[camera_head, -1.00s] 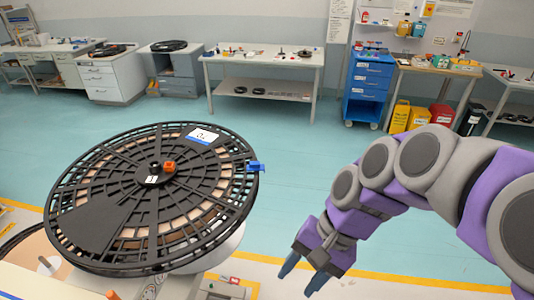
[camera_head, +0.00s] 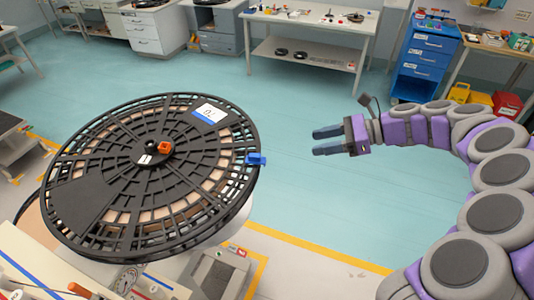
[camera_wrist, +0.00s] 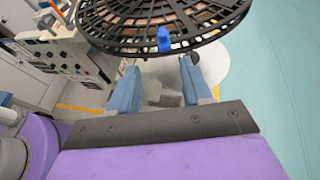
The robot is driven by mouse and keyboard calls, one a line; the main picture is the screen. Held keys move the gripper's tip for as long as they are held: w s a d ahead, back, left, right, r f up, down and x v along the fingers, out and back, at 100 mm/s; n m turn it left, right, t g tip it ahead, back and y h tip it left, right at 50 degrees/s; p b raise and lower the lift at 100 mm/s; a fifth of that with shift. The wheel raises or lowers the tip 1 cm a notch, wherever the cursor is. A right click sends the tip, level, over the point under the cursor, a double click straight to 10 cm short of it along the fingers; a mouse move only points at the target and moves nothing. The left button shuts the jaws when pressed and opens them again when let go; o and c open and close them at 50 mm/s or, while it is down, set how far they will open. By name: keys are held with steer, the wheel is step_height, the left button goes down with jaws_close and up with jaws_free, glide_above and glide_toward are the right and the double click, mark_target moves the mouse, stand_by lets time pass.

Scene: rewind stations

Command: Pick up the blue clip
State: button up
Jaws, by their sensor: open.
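The blue clip (camera_head: 256,159) sits on the right rim of a large black reel (camera_head: 150,178). In the wrist view the clip (camera_wrist: 164,40) is on the reel's near edge, ahead of the fingers and roughly between them. My gripper (camera_head: 314,142) is to the right of the clip in the head view, pointing left at it, with a clear gap between. Its two blue-grey fingers (camera_wrist: 158,88) are apart and nothing is between them.
An orange knob (camera_head: 164,148) and a white label (camera_head: 209,113) are on the reel. A machine panel (camera_wrist: 65,50) stands at the left in the wrist view. Benches (camera_head: 310,28) and a blue drawer cabinet (camera_head: 424,65) stand at the back. The teal floor between is clear.

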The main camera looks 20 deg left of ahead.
steer(key=b, duration=0.1)
glide_toward(258, 155)
steer(key=a, duration=0.2)
steer(key=x, duration=0.2)
steer(key=b+x, duration=0.1)
steer(key=x, duration=0.2)
steer(key=b+x, duration=0.1)
steer(key=x, duration=0.2)
steer(key=shift+s+d+f, duration=0.1)
steer(key=shift+f, duration=0.25)
steer(key=shift+d+r, duration=0.2)
steer(key=shift+d, duration=0.55)
steer(key=shift+c, duration=0.5)
steer(key=shift+a, duration=0.1)
steer(key=shift+c, duration=1.4)
steer(key=shift+s+a+f, duration=0.1)
steer(key=shift+a, duration=0.4)
steer(key=c, duration=0.4)
jaws_close()
steer(key=shift+d, duration=0.1)
steer(key=shift+d, duration=0.15)
